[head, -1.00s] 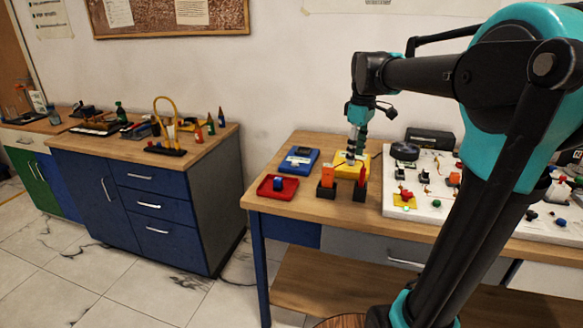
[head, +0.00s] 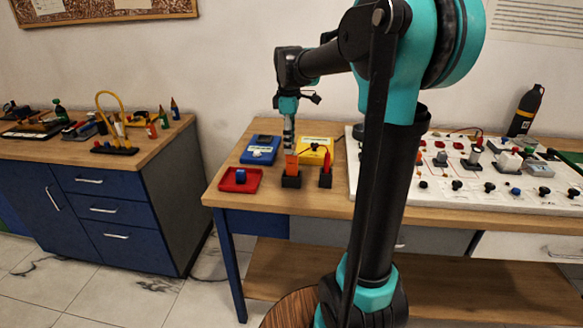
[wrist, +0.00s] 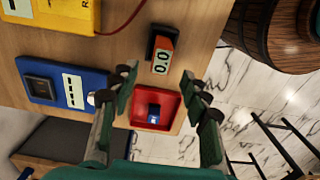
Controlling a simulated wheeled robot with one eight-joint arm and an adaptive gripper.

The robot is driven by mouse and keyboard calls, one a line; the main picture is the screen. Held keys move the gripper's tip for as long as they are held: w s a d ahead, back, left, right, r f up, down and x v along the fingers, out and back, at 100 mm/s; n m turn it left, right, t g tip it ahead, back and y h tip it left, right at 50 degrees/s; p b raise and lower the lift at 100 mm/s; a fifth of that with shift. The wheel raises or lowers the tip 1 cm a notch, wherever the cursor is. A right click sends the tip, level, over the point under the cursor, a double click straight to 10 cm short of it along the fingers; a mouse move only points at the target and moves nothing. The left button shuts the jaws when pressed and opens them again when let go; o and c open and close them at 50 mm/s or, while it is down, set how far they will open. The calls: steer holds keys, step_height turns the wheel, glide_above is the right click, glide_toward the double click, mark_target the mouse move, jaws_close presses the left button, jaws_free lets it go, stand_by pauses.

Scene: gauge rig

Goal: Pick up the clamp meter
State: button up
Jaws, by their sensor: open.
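An orange block with a "0.0" display (wrist: 163,55), which looks like the clamp meter, stands in a black holder near the table's front edge. In the head view the orange piece (head: 291,163) is upright, just below my gripper (head: 289,147) in the picture. In the wrist view my gripper (wrist: 165,93) is open and empty, its fingers spread either side of a red tray (wrist: 140,122). The orange meter lies beyond the fingertips, apart from them. The contact gap is hard to judge in the head view.
A blue instrument (head: 260,150) and a yellow instrument (head: 315,151) sit behind. A red piece in a black holder (head: 325,174) stands right of the orange one. The red tray holds a blue block (wrist: 154,113). A white panel (head: 470,195) fills the right.

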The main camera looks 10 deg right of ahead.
mark_target(292, 157)
steer(key=shift+s+d+f, duration=0.1)
steer(key=shift+d+f, duration=0.1)
steer(key=shift+f, duration=1.3)
steer(key=shift+s+d+f, duration=0.1)
steer(key=shift+d+f, duration=0.05)
steer(key=shift+f, duration=1.35)
jaws_close()
